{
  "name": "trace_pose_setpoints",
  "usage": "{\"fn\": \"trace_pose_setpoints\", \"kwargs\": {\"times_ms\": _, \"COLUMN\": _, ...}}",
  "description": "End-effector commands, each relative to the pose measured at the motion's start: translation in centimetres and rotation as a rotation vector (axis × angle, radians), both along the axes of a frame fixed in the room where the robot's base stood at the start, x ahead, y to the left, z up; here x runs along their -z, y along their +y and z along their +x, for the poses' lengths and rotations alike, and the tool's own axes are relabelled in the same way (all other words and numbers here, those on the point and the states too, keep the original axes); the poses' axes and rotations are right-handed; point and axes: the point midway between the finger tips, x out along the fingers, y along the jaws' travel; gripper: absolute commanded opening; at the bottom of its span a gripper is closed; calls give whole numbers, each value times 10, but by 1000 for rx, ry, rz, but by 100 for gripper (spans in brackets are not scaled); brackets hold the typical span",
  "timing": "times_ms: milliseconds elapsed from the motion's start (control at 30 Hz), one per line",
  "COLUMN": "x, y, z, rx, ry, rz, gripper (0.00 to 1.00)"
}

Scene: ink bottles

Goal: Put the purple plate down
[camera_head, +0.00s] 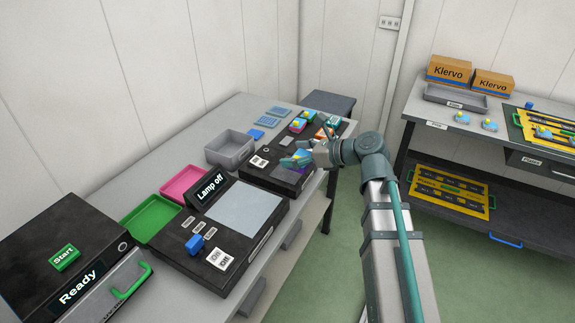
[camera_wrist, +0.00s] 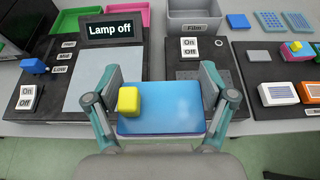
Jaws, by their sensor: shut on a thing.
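My gripper (camera_wrist: 160,105) is shut on a flat plate (camera_wrist: 175,110) with a yellow knob (camera_wrist: 128,101) on its left part. The plate looks glossy blue in the wrist view and blue-purple in the head view (camera_head: 303,156). It lies between the two fingers, over the front of the dark station (camera_wrist: 191,75) with an On/Off switch. I cannot tell whether it touches the station. In the head view my gripper (camera_head: 302,158) covers part of that station's right side.
The "Lamp off" station (camera_head: 245,207) has a pale panel and stands left of the plate. A grey bin (camera_head: 229,148), a pink tray (camera_head: 185,183) and a green tray (camera_head: 150,217) stand behind. Small coloured items (camera_head: 298,125) lie on the far dark station. A second bench (camera_head: 435,126) stands right.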

Motion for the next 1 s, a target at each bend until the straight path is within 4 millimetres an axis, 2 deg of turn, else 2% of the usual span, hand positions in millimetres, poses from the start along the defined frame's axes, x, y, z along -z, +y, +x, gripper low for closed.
{"fn": "trace_pose_setpoints", "kwargs": {"times_ms": 33, "x": 4, "y": 3, "z": 14, "rx": 1, "ry": 2, "rz": 1, "gripper": 46}}
{"fn": "trace_pose_setpoints", "kwargs": {"times_ms": 333, "x": 33, "y": 25, "z": 79, "rx": 0, "ry": 3, "rz": 1, "gripper": 46}}
{"fn": "trace_pose_setpoints", "kwargs": {"times_ms": 433, "x": 53, "y": 29, "z": 90, "rx": 0, "ry": 4, "rz": 1, "gripper": 46}}
{"fn": "trace_pose_setpoints", "kwargs": {"times_ms": 600, "x": 75, "y": 34, "z": 106, "rx": -1, "ry": 2, "rz": 0, "gripper": 46}}
{"fn": "trace_pose_setpoints", "kwargs": {"times_ms": 867, "x": 87, "y": 37, "z": 115, "rx": 1, "ry": 1, "rz": 2, "gripper": 46}}
{"fn": "trace_pose_setpoints", "kwargs": {"times_ms": 1000, "x": 101, "y": 39, "z": 119, "rx": 0, "ry": 3, "rz": 1, "gripper": 46}}
